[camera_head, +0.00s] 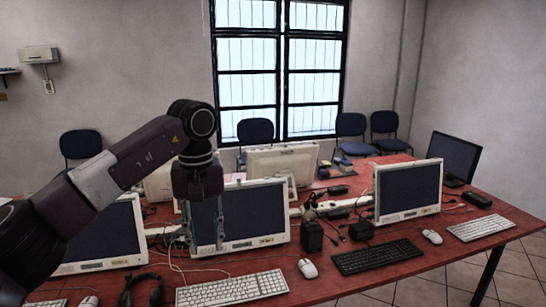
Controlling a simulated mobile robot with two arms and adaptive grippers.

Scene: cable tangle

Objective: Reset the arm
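My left arm (135,155) comes in from the left and bends down at its dark wrist. My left gripper (205,240) points straight down in front of the middle monitor (262,215). Its two slim grey fingers stand apart, with only the dark screen showing between them. I see nothing held in it. My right arm and gripper are not in view.
The red table (410,262) bears several monitors, a white keyboard (232,290), a black keyboard (377,257), a white mouse (308,268) and a headset (140,290). Dark adapters (312,236) and loose cables lie right of the middle monitor. Blue chairs (255,131) stand behind.

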